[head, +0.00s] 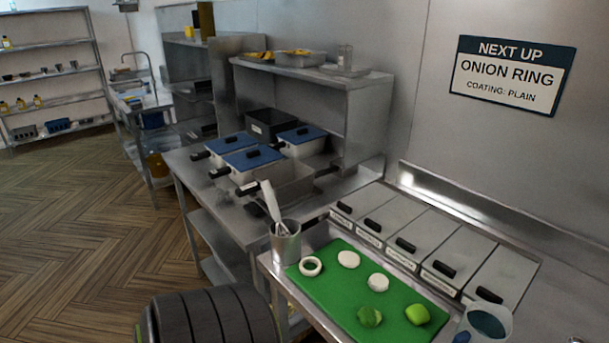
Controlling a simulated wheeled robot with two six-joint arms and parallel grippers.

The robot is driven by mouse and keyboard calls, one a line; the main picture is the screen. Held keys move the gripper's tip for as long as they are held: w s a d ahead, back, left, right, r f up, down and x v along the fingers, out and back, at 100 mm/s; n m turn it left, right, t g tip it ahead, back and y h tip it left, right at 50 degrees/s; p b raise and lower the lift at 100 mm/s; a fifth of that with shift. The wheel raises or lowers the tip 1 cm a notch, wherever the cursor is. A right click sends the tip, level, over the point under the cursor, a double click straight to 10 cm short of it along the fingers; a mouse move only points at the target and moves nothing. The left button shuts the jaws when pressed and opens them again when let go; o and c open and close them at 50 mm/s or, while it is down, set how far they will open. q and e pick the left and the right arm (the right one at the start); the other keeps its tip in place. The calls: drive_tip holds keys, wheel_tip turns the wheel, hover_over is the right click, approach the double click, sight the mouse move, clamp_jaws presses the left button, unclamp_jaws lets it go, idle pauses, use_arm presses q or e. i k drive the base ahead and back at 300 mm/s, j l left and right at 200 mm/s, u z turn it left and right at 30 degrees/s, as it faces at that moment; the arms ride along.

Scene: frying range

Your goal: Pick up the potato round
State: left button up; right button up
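Two pale, solid round discs lie flat on the green cutting board (335,300): one pale disc (348,259) towards the back and another pale disc (378,282) nearer the middle. Either could be the potato round; I cannot tell which from this view. A white ring with an open centre (311,266), like an onion ring, lies at the board's left end. Two green pieces, a rough green piece (369,317) and a smoother green piece (417,314), lie towards the right. Neither of my grippers shows in the head view.
A metal pot with utensils (286,243) stands at the board's left corner. Lidded steel bins (407,245) line the back. A container (487,322) stands at the right. Blue-lidded pans (252,158) sit on the left counter. A wall sign (512,75) reads "NEXT UP ONION RING COATING: PLAIN".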

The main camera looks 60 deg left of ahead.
sight(349, 259)
drive_tip(key=u, duration=1.65)
